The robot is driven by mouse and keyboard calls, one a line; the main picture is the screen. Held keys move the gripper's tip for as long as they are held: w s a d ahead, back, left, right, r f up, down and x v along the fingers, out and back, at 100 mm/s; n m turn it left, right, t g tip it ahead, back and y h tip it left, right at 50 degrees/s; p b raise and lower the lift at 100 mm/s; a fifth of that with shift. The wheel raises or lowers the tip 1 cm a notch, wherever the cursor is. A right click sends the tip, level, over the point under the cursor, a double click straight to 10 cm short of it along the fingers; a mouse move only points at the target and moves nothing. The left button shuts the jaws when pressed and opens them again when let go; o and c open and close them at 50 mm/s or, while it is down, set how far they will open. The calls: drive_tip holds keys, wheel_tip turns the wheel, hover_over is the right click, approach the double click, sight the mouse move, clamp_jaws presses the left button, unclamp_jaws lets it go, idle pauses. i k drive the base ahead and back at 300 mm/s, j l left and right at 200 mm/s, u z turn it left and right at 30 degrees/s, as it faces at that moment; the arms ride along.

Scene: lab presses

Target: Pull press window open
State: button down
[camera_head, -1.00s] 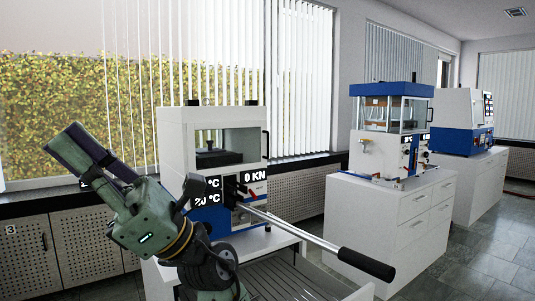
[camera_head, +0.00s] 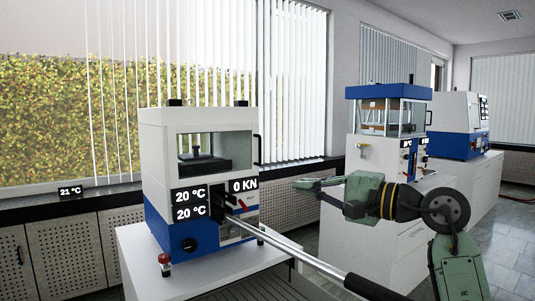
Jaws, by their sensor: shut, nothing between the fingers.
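The white and blue press (camera_head: 160,185) stands on a white cabinet at the middle left. Its window (camera_head: 215,148) is at the upper front, and a dark pressing block shows through it. A black handle (camera_head: 258,149) is at the window's right edge. The window appears closed, though its pane is hard to make out. My gripper (camera_head: 299,184) is to the right of the press, lower than the handle, and points left. It is shut and empty, and looks apart from the press.
A long lever (camera_head: 305,255) with a black grip juts from the press front toward the lower right, below my gripper. A red knob (camera_head: 164,260) is at the press's lower left. A second press (camera_head: 385,125) stands behind my arm.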

sight(175, 183)
drive_tip(key=i, duration=1.15)
